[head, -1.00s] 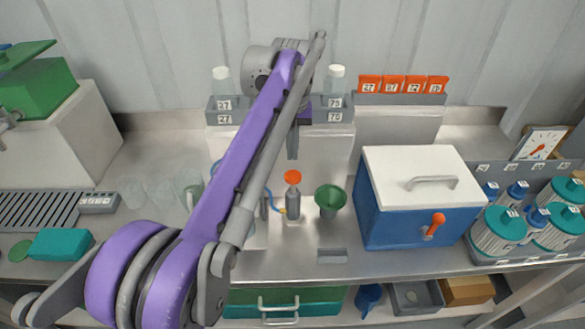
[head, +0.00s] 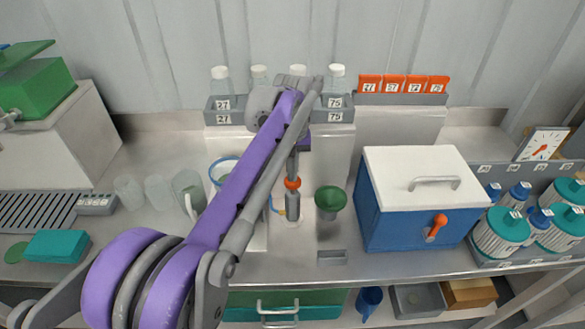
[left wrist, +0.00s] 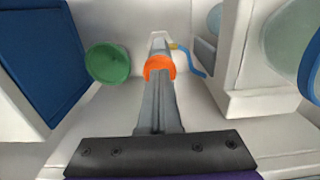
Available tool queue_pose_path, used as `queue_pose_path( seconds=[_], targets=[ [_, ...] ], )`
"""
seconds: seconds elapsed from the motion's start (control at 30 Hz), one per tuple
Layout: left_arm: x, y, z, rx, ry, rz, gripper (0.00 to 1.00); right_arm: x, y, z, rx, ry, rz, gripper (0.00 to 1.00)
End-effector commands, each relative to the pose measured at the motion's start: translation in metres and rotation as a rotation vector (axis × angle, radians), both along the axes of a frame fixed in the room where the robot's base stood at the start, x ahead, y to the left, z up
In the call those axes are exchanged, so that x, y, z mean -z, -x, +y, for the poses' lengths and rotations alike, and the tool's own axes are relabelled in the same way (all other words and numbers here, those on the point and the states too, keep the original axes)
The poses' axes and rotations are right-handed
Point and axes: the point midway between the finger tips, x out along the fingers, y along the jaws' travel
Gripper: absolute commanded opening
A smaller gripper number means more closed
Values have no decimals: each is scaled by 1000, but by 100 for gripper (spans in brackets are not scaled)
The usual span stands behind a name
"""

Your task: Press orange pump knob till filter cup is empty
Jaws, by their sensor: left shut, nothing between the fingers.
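The orange pump knob (head: 292,183) tops a small grey pump (head: 292,207) standing on the bench. My left gripper (head: 293,170) is shut, pointing down, with its fingertips at the top of the knob. In the left wrist view the shut fingers (left wrist: 159,85) cover part of the orange knob (left wrist: 160,67) and appear to touch it. The green filter cup (head: 330,200) stands just right of the pump; it also shows in the left wrist view (left wrist: 107,63). I cannot tell how much liquid is in it. My right gripper is not in view.
A blue box with a white lid (head: 410,200) stands right of the cup. A rack (head: 333,116) with white-capped bottles is behind the pump. Clear beakers (head: 158,190) stand to the left. Teal-lidded jars (head: 500,228) are at far right.

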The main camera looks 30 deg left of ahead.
Motion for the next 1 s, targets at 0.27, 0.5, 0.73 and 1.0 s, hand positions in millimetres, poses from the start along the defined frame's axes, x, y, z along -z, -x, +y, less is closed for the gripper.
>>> queue_pose_path(
  seconds=[0.27,0.5,0.73,1.0],
  targets=[
    [30,0,0,0,1,1,0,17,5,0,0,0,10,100],
    [29,1,-1,1,2,3,0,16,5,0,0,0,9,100],
    [-4,-3,0,2,0,-1,0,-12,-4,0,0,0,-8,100],
    [-64,-3,1,2,-1,1,0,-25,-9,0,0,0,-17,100]
  ],
)
